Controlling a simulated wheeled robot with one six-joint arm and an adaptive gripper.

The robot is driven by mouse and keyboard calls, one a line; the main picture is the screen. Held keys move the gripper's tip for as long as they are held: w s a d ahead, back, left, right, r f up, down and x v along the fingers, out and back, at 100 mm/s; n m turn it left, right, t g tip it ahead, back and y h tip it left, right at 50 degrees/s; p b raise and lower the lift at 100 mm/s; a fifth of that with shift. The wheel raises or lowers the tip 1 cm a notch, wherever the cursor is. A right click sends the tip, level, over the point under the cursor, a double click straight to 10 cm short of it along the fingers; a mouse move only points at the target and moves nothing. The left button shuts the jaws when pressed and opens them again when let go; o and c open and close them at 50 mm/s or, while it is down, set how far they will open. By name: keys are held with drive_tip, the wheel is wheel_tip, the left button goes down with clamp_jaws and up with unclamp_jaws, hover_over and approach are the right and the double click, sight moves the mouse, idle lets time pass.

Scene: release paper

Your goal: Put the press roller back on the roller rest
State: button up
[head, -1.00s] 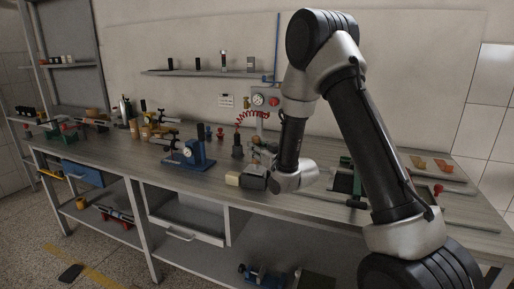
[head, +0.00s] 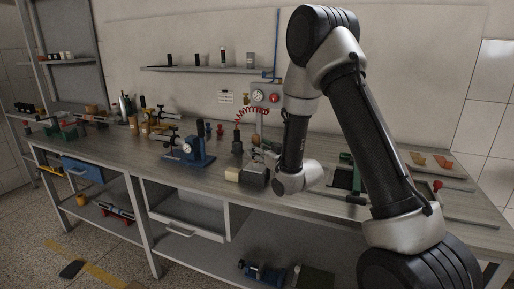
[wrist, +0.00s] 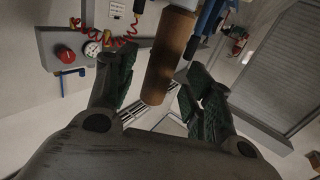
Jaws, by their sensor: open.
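In the wrist view, a brown wood-like cylinder (wrist: 167,55), which looks like the press roller's handle, reaches down from the top edge between my fingers; its other end is cut off. My gripper (wrist: 160,72) is open, with a green-padded finger on each side of the cylinder and visible gaps to it. In the head view, my wrist (head: 294,180) hangs over the middle front of the bench (head: 130,158), and my fingers are mostly hidden there. I cannot make out the roller rest clearly in either view.
A blue device with a dial (head: 188,152) stands left of my wrist. A dark upright tool (head: 237,142) stands below the red coiled hose (head: 252,112). A gauge (head: 258,97) is on the wall behind. A green frame (head: 345,175) and a tray (head: 440,170) are at the right.

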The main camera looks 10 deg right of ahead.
drive_tip(key=v, duration=0.5)
drive_tip(key=shift+s+d, duration=0.1)
drive_tip(key=shift+s, duration=0.1)
drive_tip(key=shift+r, duration=0.1)
